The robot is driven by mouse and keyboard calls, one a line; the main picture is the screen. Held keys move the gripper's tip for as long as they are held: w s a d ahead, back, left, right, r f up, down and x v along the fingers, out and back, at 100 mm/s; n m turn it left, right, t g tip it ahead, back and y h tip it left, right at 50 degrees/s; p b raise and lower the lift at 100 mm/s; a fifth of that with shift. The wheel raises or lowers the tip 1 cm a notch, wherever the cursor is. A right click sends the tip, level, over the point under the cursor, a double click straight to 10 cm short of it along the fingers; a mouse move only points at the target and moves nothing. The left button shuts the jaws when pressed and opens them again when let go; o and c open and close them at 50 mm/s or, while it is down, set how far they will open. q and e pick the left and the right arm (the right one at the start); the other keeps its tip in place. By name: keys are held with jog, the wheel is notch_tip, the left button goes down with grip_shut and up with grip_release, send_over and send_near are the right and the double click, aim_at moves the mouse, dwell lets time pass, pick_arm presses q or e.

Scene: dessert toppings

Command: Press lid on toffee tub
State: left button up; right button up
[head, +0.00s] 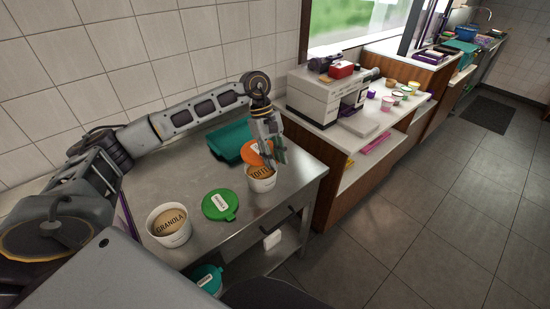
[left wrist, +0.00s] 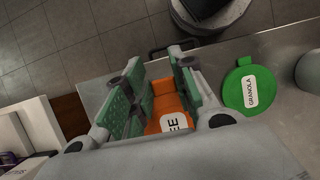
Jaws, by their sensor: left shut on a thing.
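The toffee tub (head: 262,184) is a white tub with a tan "TOFFEE" top, standing upright near the right end of the steel table. The orange lid (head: 252,150) is beside and partly behind my left gripper (head: 273,158), just above the tub's far side. In the left wrist view the orange lid (left wrist: 163,103), its label partly hidden, is between the green-padded fingers of my left gripper (left wrist: 160,88). The gripper is shut on the lid. I cannot tell whether the lid touches the tub's rim. My right gripper is not in view.
The green granola lid (head: 220,204) lies flat between the toffee tub and the open-looking granola tub (head: 169,225). A teal tray (head: 230,140) is behind, near the wall. A counter with a white machine (head: 325,96) stands to the right. Teal items (head: 207,279) are below the table's front edge.

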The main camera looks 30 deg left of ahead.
pick_arm(q)
jog(key=shift+f, duration=0.2)
jog(key=shift+f+b, duration=0.65)
jog(key=shift+f, duration=1.25)
notch_tip(320, 180, down, 2)
jog(key=shift+f+b, duration=0.1)
jog(key=shift+b, duration=0.9)
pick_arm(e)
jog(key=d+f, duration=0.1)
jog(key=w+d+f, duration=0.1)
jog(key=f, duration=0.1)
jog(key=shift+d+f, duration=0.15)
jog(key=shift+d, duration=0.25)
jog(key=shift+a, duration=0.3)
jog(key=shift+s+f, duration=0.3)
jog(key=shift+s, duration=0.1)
pick_arm(q)
jog(key=shift+b, duration=0.35)
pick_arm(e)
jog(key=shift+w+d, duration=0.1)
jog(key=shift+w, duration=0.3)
pick_arm(q)
jog(key=shift+b, duration=0.3)
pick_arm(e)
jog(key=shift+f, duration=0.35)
